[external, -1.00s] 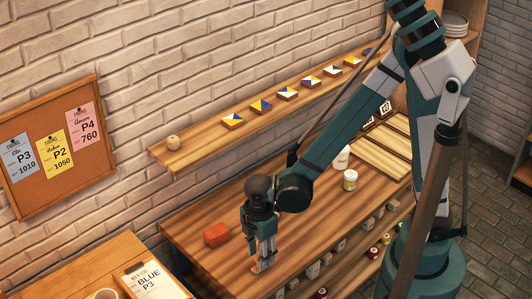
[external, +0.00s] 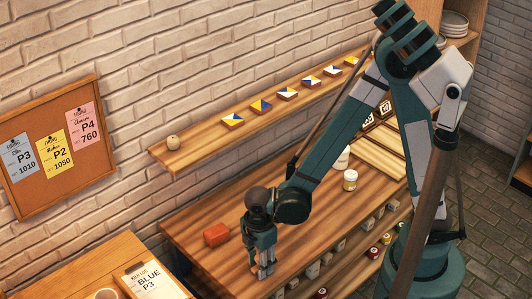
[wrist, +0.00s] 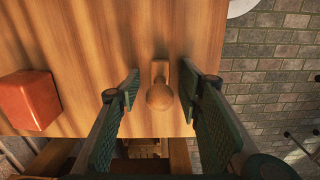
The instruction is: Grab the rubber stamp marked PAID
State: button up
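A wooden stamp with a round knob handle (wrist: 160,96) stands on the wooden table near its front edge in the wrist view. Its marking does not show, so I cannot tell whether it reads PAID. My gripper (wrist: 160,105) is open, with one finger on each side of the stamp and gaps between fingers and knob. In the external view my gripper (external: 264,270) points down low over the table's front edge, and its fingers largely hide the stamp.
A red-orange block (external: 216,235) lies on the table (external: 195,225) to the left of my gripper; it also shows in the wrist view (wrist: 29,100). A jar (external: 350,181) stands farther right. Small stamps or blocks line the shelf under the front edge.

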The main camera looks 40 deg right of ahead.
jog(key=c, duration=1)
jog(key=shift+r, duration=0.1)
jog(key=shift+r+p, duration=1.05)
jog(key=shift+r, duration=3.9)
